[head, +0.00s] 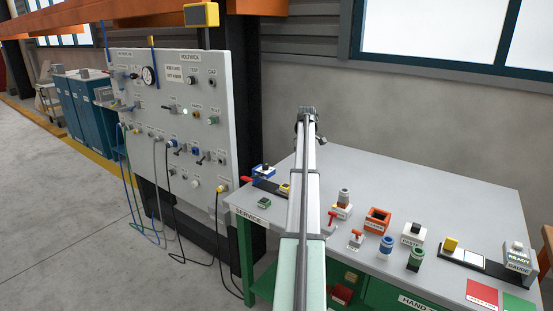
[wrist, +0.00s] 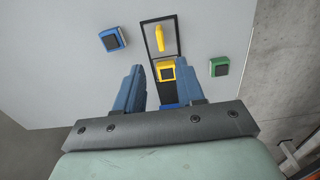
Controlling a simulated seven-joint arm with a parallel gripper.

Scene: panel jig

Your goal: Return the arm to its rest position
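My arm (head: 303,200) rises from the bottom middle of the head view, with its upper bend (head: 306,118) in front of the wall. In the head view I cannot make out my gripper. In the wrist view my gripper (wrist: 158,72) shows two blue fingers spread apart, with nothing held between them. It points down at the grey table top. A yellow block (wrist: 166,66) with a dark face shows beyond the gap, on a dark tray (wrist: 149,43). It looks below the fingertips, but the exact height is unclear.
A blue block (wrist: 112,39) and a green block (wrist: 219,66) lie either side of the tray. A panel (head: 170,120) with hanging cables stands left.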

